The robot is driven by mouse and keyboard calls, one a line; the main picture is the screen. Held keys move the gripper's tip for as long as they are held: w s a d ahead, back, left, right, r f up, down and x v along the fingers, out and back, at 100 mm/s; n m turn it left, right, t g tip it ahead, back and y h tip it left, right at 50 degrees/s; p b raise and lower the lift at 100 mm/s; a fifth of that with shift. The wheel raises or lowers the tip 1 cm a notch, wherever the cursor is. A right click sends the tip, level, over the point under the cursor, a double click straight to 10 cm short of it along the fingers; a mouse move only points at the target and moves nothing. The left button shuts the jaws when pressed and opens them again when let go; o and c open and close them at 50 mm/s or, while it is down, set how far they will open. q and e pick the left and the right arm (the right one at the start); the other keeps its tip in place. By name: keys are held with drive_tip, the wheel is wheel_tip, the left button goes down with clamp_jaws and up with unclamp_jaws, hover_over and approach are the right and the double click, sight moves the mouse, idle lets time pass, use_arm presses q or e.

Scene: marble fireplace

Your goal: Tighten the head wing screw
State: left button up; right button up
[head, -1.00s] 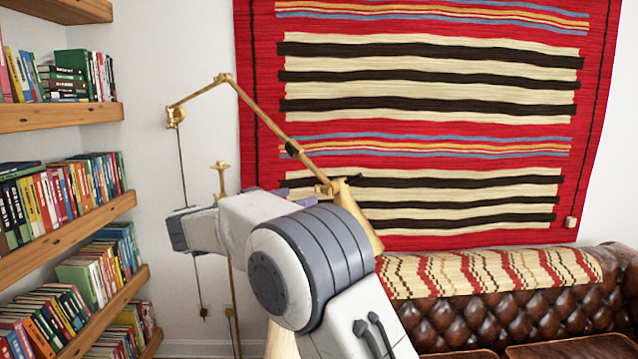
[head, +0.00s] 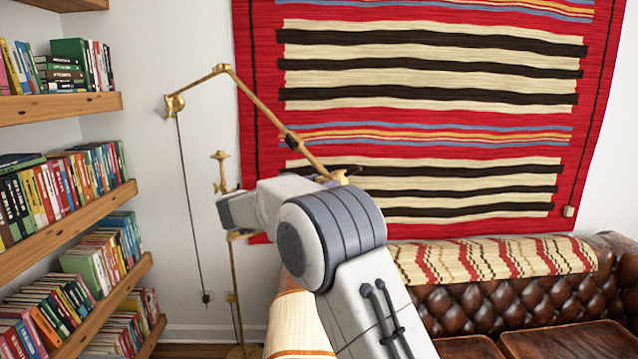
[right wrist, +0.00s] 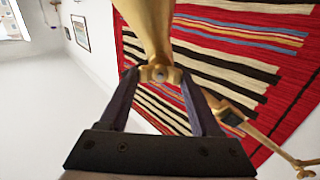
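A brass lamp (head: 254,103) with a jointed arm stands in front of the rug in the head view. Its head joint (head: 340,178) shows just above my right arm, which hides most of the lamp head. In the right wrist view, the brass wing screw (right wrist: 160,75) sits between the fingertips of my right gripper (right wrist: 160,78), at the narrow end of the brass lamp shade (right wrist: 148,30). One finger lies close on each side of the wings. I cannot tell whether they press on them. The right fingertips are hidden in the head view. My left gripper is not in view.
Wooden shelves with books (head: 60,185) fill the left wall. A leather sofa (head: 480,300) stands at the right below the rug (head: 430,70). A cream tapered thing with an orange band (head: 297,325) is at bottom centre. The lamp's cord (head: 187,200) hangs left of my arm.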

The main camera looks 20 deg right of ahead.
drive_tip(key=c, duration=0.5)
drive_tip(key=shift+m, duration=0.3)
drive_tip(key=shift+s+d+f+m+b, duration=0.1)
drive_tip(key=shift+m+b, duration=1.9)
drive_tip(key=shift+m, duration=0.85)
drive_tip(key=shift+s+f+m+b, duration=0.1)
drive_tip(key=shift+m+b, duration=1.95)
drive_tip(key=shift+m, duration=0.85)
drive_tip(key=shift+s+d+f+m+b, duration=0.1)
drive_tip(key=shift+m+b, duration=1.9)
drive_tip(key=shift+m, duration=0.85)
drive_tip(key=o, duration=1.4)
drive_tip(key=shift+c, duration=0.2)
